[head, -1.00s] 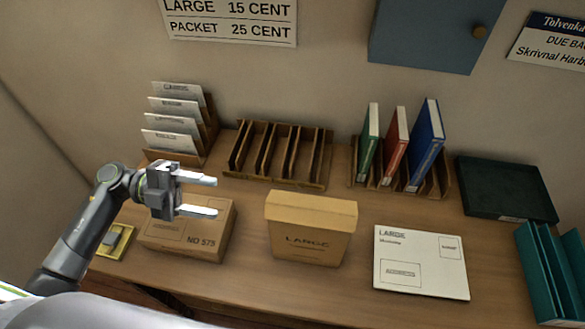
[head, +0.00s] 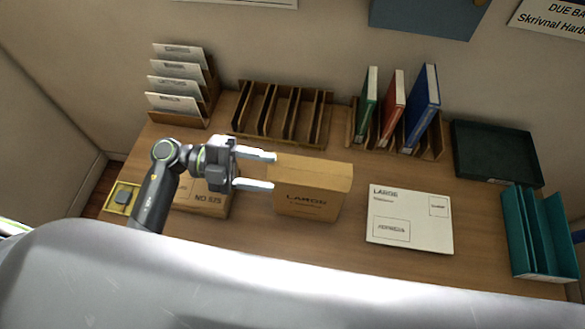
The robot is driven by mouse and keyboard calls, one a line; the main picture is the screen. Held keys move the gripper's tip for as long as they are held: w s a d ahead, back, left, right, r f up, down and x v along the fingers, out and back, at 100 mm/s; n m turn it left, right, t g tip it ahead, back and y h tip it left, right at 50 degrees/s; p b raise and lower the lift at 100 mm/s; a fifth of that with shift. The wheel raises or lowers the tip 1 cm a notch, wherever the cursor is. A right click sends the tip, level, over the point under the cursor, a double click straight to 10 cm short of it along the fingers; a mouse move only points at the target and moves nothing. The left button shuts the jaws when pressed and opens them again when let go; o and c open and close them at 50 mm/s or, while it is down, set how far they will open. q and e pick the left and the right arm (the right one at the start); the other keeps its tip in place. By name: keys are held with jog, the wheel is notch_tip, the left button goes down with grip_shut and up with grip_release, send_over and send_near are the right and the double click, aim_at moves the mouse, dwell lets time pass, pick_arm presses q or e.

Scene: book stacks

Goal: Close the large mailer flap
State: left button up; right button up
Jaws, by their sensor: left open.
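A brown upright mailer box (head: 306,203) marked LARGE stands in the middle of the desk. Its lighter tan flap (head: 318,172) forms the upper panel, and I cannot tell how far it stands open. My left gripper (head: 274,171) is open and empty. Its two fingers point right and overlap the mailer's upper left edge in the picture; I cannot tell whether they touch it. A flat white mailer (head: 410,212), also marked LARGE, lies to the right. My right gripper is not in view.
A brown parcel (head: 207,203) sits partly hidden behind my left arm. Behind stand a letter rack (head: 213,98), an empty slotted rack (head: 284,112) and books (head: 394,108). A dark green tray (head: 494,150) and teal folders (head: 538,235) are at right.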

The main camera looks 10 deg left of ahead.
aim_at(292, 177)
pick_arm(q)
jog(key=d+p, duration=0.1)
jog(key=d, duration=0.4)
jog(key=shift+r+p, duration=0.15)
jog(key=shift+p, duration=0.15)
jog(key=shift+d, duration=0.8)
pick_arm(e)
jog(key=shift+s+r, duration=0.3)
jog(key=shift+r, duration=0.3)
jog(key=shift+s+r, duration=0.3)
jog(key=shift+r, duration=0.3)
pick_arm(q)
jog(key=shift+c, duration=0.4)
jog(key=c, duration=0.8)
jog(key=shift+f+m+b, duration=0.55)
jog(key=shift+m+b, duration=0.15)
jog(key=shift+b, duration=0.1)
jog(key=shift+r, duration=0.1)
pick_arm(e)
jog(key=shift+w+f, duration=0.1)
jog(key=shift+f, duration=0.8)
pick_arm(q)
jog(key=o, duration=0.9)
